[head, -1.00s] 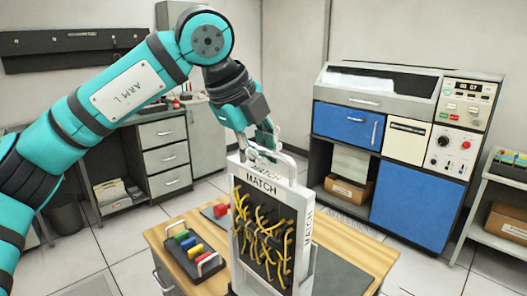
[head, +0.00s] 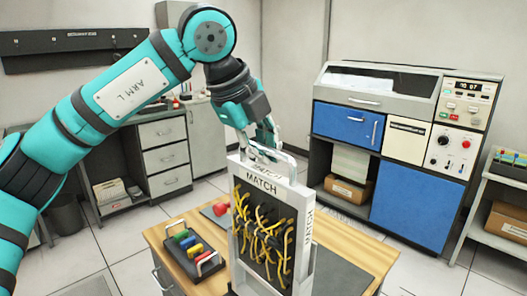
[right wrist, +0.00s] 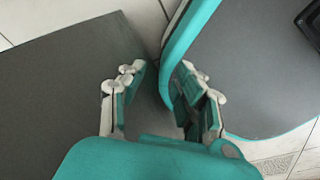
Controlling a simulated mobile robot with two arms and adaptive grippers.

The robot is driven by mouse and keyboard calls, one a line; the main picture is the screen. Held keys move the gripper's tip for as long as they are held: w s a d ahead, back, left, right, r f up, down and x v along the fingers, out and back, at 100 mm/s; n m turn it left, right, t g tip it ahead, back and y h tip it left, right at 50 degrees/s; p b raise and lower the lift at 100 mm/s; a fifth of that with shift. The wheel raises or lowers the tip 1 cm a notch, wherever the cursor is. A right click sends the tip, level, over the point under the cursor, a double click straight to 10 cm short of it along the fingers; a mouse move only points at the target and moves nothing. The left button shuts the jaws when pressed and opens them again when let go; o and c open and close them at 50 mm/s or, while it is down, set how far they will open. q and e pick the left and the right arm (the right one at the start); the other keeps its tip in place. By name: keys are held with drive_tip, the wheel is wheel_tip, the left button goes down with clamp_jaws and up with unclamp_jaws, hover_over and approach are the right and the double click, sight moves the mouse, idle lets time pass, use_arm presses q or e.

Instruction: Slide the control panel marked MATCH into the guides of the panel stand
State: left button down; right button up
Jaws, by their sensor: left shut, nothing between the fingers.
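The control panel marked MATCH (head: 262,186) stands upright on the wooden table in the head view. It has a light frame, a black face crossed by yellow wires, and a pale handle on top. My left gripper (head: 264,143) is shut at the handle, and its fingertips overlap the handle in the picture. Nothing shows as gripped between them. I cannot make out the panel stand's guides or how far the panel sits in them. My right gripper (right wrist: 160,85) shows in the right wrist view with its fingers apart and nothing between them.
A dark rack with coloured handled pieces (head: 190,250) lies on the table, left of the panel. A red knob (head: 220,209) is behind it. A dark mat (head: 342,276) lies right of the panel. A blue-and-white machine (head: 415,200) stands behind on the floor.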

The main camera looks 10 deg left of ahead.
sight(264, 185)
use_arm(q)
drive_tip(key=shift+f+b, duration=3.05)
drive_tip(key=shift+f, duration=0.3)
